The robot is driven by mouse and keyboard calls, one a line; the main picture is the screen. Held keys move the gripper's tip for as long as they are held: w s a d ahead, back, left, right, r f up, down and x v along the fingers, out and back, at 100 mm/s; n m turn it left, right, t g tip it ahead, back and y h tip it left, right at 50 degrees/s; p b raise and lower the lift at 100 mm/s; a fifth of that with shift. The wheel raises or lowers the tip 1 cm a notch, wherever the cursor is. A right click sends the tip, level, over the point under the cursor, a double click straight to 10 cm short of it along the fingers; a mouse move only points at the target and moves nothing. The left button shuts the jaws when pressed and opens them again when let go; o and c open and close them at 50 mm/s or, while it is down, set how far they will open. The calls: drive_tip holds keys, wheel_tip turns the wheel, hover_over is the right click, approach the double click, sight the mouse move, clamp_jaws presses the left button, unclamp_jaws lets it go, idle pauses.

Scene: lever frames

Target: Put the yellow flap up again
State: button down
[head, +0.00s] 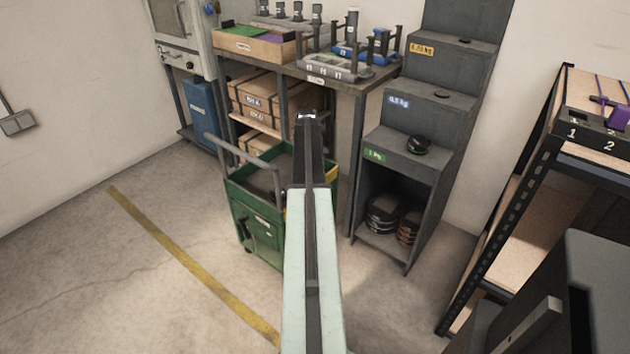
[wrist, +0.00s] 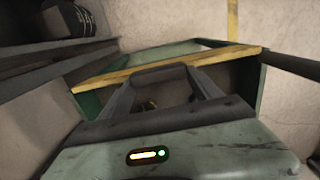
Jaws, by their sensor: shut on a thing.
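The green cart (head: 256,222) stands on the floor left of my arm in the head view. A small part of its yellow flap (head: 332,176) shows just right of my arm. In the wrist view the yellow flap (wrist: 228,54) is a long, worn yellow strip across the end of the green cart (wrist: 262,85). My gripper (wrist: 160,74) reaches to the flap, with its dark fingertips shut on the strip's middle. The fingers hide that part, and I cannot tell the flap's exact tilt. In the head view my gripper (head: 307,117) points away above the cart.
A workbench (head: 340,84) with trays and fixtures stands behind the cart. A dark stepped shelf (head: 400,150) with weights is to its right. A metal rack (head: 530,185) stands at far right. Clear floor with a yellow line (head: 180,253) lies left.

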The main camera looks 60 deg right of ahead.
drive_tip(key=shift+w+f, duration=0.1)
drive_tip(key=shift+w, duration=0.6)
drive_tip(key=shift+c, duration=0.6)
unclamp_jaws()
drive_tip(key=shift+s+d, duration=0.1)
drive_tip(key=shift+r, duration=0.2)
wheel_tip(320, 180, up, 8)
drive_tip(key=p, duration=0.7)
drive_tip(key=shift+w+f+p, duration=0.2)
drive_tip(key=shift+f+p, duration=0.05)
drive_tip(key=shift+p, duration=0.15)
drive_tip(key=shift+f, duration=0.1)
